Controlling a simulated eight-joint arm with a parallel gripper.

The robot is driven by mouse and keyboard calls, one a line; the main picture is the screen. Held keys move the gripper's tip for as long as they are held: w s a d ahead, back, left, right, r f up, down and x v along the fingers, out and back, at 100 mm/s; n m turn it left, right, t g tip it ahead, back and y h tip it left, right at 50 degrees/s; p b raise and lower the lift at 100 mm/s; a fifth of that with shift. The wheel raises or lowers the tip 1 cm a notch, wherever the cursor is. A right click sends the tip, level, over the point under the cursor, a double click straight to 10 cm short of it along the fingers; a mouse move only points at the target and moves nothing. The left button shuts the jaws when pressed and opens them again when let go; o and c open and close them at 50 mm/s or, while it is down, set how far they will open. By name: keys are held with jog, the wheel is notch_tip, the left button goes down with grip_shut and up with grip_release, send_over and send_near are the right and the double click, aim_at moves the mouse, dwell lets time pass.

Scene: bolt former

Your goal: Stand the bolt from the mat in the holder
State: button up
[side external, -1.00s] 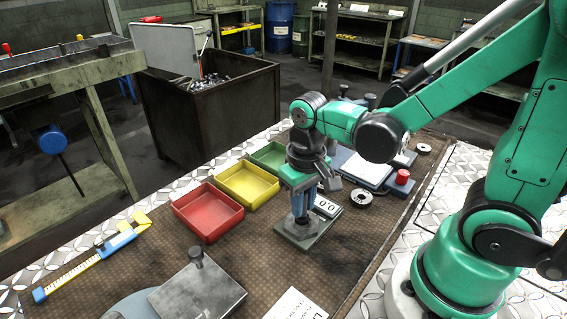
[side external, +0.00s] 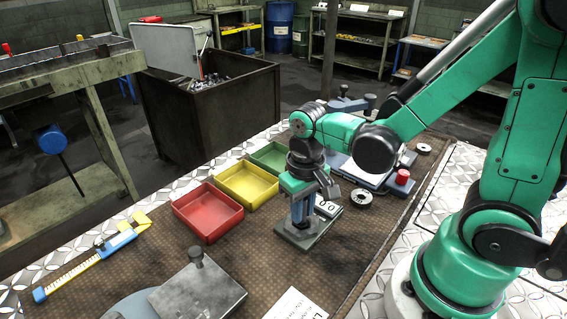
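My gripper (side external: 301,222) points straight down over a small grey square plate (side external: 320,236), which looks like the base of the holder, on the brown mat (side external: 268,262). The fingertips are low, just above the middle of the plate or at a short upright part on it. The fingers hide most of what is there. I cannot make out the bolt; if it is between the fingers, it is too small and covered to tell. The gap between the fingers does not show clearly.
Red (side external: 208,214), yellow (side external: 247,185) and green (side external: 270,158) trays stand left of and behind my gripper. A white number block (side external: 328,206) and a dark ring (side external: 362,199) lie close on its right. A yellow-blue caliper (side external: 95,258) lies far left.

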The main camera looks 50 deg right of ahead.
jog(key=o, duration=0.5)
jog(key=shift+r, duration=0.15)
jog(key=shift+r, duration=2.55)
jog(key=shift+w+d+r+t, duration=0.1)
jog(key=shift+r+t, duration=0.4)
jog(key=shift+t, duration=0.1)
jog(key=r+t, duration=0.1)
jog(key=t, duration=0.1)
jog(key=w+r+n+t, duration=0.1)
jog(key=t, duration=0.1)
jog(key=r+n+t, duration=0.1)
jog(key=t, duration=0.1)
jog(key=shift+w+d+r, duration=0.25)
jog(key=shift+d, duration=0.15)
